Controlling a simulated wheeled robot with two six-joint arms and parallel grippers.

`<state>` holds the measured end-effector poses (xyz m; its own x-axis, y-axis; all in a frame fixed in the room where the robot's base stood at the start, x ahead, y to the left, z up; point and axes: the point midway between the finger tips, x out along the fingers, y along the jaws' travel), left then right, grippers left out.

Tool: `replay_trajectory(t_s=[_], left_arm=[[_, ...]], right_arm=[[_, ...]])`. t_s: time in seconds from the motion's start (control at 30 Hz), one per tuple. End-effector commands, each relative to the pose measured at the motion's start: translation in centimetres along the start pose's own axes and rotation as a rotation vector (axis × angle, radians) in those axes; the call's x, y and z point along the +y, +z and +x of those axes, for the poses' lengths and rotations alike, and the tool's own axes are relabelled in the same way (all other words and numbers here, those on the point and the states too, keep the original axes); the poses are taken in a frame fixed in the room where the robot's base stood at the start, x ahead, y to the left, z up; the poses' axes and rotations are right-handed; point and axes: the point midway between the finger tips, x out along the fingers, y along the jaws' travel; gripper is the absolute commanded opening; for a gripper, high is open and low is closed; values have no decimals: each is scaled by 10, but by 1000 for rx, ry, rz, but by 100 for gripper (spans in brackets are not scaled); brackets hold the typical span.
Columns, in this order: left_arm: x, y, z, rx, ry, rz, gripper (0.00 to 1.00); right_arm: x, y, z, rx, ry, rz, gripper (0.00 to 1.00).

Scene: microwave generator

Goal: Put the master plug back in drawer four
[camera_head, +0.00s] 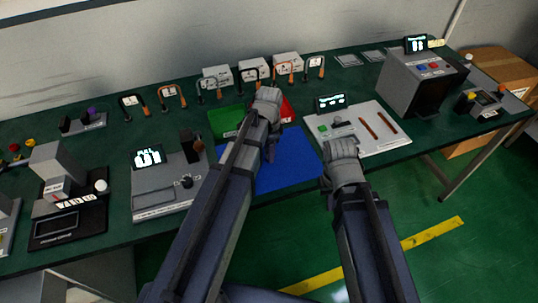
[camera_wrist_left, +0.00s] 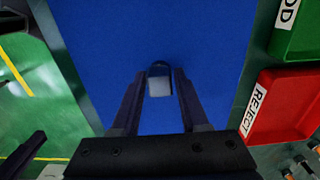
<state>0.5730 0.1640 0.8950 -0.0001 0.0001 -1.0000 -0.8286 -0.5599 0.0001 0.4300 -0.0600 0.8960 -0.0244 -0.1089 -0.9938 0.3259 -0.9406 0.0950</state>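A small block with a dark top and pale grey face (camera_wrist_left: 160,82), possibly the master plug, shows over the blue mat (camera_wrist_left: 95,35). My left gripper (camera_wrist_left: 161,76) has one finger on each side of it. I cannot tell whether the fingers press on it. In the head view my left gripper (camera_head: 269,152) points down over the blue mat, and its wrist hides the block. My right gripper (camera_head: 342,150) is right of the mat, by the grey slotted panel; its fingers are hidden. I cannot make out a drawer marked four.
A green tray (camera_head: 226,120) and a red REJECT tray (camera_wrist_left: 280,105) stand beside the mat. A grey panel with a display (camera_head: 165,190) is left of the mat; the slotted panel (camera_head: 372,130) is right. Several cable-and-meter stations line the back. A dark grey box unit (camera_head: 425,85) stands at right.

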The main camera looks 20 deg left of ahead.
Motion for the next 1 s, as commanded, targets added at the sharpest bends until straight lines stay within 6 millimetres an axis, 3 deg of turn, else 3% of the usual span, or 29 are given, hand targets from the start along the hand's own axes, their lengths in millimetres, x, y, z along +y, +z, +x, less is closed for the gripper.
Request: replay_trajectory(t_s=[0.07, 0.37, 1.0], left_arm=[[0, 0, 0, 0, 0, 0, 34], [0, 0, 0, 0, 0, 0, 0], [0, 0, -3, 0, 0, 0, 0]], right_arm=[[0, 0, 0, 0, 0, 0, 0], [0, 0, 0, 0, 0, 0, 0], [0, 0, -3, 0, 0, 0, 0]])
